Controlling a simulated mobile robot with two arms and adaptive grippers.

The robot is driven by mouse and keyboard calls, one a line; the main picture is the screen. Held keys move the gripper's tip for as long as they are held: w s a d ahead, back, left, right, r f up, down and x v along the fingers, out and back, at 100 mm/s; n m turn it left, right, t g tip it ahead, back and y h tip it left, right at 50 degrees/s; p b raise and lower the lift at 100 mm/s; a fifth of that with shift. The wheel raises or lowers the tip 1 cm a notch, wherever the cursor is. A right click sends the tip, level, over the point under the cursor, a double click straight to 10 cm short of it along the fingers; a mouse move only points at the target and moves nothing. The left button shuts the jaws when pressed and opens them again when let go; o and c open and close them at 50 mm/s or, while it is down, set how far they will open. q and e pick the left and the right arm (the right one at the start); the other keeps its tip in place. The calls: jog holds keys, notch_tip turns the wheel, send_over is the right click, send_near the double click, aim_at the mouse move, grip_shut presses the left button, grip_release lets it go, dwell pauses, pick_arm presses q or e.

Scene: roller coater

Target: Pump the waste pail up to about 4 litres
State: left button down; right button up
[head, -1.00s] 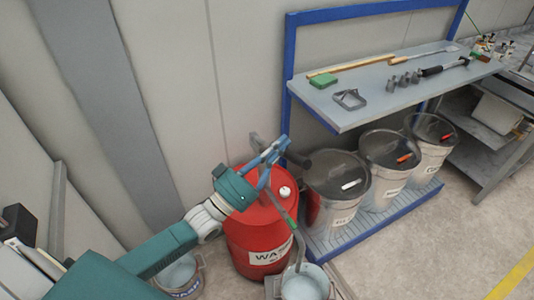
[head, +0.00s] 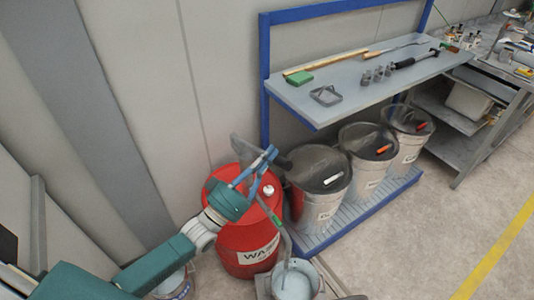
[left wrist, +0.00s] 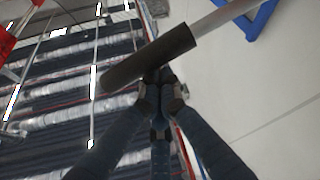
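The red drum (head: 232,240) has a white label that begins "WAS". A hand pump stands on it, with a lever ending in a black grip (head: 279,161) and a hose running down to the front. The pail (head: 297,283) under the hose end holds pale grey-blue liquid; its level cannot be read. My left gripper (head: 269,154) is at the pump lever. In the left wrist view its fingers are together, with the tips against the black grip (left wrist: 147,58); the grip lies across them and does not appear clasped. My right gripper is not in view.
Another pail (head: 172,287) stands at the drum's lower left, partly behind my arm. The shelf (head: 345,95) above holds tools. Floor at right is clear.

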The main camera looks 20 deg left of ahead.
pick_arm(q)
notch_tip(320, 180, down, 9)
jog(key=s+d+m+g+h+b, duration=0.1)
jog(key=s+d+m+h+b, duration=0.1)
jog(key=m+b, duration=0.4)
jog(key=h+b, duration=0.1)
jog(key=b, duration=0.2)
jog(key=shift+d, duration=0.25)
jog(key=shift+f, duration=0.1)
jog(key=v, duration=0.7)
jog(key=shift+a, duration=0.25)
jog(key=shift+f, duration=0.1)
